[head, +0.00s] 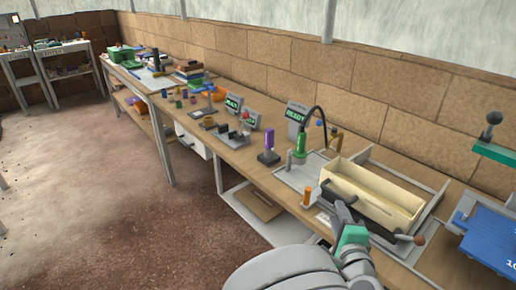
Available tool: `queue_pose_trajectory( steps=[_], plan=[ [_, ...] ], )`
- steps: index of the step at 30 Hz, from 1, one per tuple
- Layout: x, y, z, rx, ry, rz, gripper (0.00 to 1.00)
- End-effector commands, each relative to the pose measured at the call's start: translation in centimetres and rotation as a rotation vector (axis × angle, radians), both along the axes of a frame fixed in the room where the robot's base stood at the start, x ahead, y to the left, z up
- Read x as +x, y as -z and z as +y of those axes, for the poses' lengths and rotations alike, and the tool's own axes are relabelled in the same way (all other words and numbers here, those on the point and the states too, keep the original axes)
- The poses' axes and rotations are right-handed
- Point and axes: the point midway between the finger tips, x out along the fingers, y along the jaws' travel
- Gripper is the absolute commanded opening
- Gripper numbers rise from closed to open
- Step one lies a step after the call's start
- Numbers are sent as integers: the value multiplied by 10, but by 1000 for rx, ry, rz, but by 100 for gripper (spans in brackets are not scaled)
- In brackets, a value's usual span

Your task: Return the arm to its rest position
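My arm comes in from the bottom of the head view, with a green band near its wrist. My gripper (342,212) is at the front edge of the workbench (236,160), beside the front wall of a long cream tray (372,192). The fingers are small and partly hidden by my own wrist, so I cannot tell whether they are open or shut, or whether they touch the tray. No held object can be made out.
A small orange cylinder (306,196) stands just left of my gripper. A dark bar with an orange knob (418,240) lies to its right. The floor (110,210) at left is clear.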

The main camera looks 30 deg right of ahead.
Motion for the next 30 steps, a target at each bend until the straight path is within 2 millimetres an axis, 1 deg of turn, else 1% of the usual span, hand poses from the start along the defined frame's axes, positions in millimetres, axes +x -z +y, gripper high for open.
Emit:
queue_pose_trajectory(
  steps=[2,3,5,6,8,9,12,14,15,17,18,21,25,27,30],
  plan=[
    [20,2,21,-34,-110,90,36],
    [33,7,36,-65,-192,162,36],
    [51,15,65,-125,-340,288,36],
    [60,21,86,-176,-445,377,36],
    [69,28,114,-261,-598,507,36],
    [72,32,132,-322,-695,587,36],
    [73,33,170,-482,-922,767,36],
    [70,29,190,-583,-1044,863,36],
    [68,24,202,-653,-1122,921,36],
    [64,13,219,-757,-1229,998,36],
    [61,5,230,-825,-1297,1045,36],
    [50,-17,255,-976,-1436,1137,36],
    [38,-38,275,-1094,-1546,1202,36],
    [35,-43,279,-1122,-1573,1218,36],
    [33,-44,281,-1133,-1583,1226,36]
  ],
)
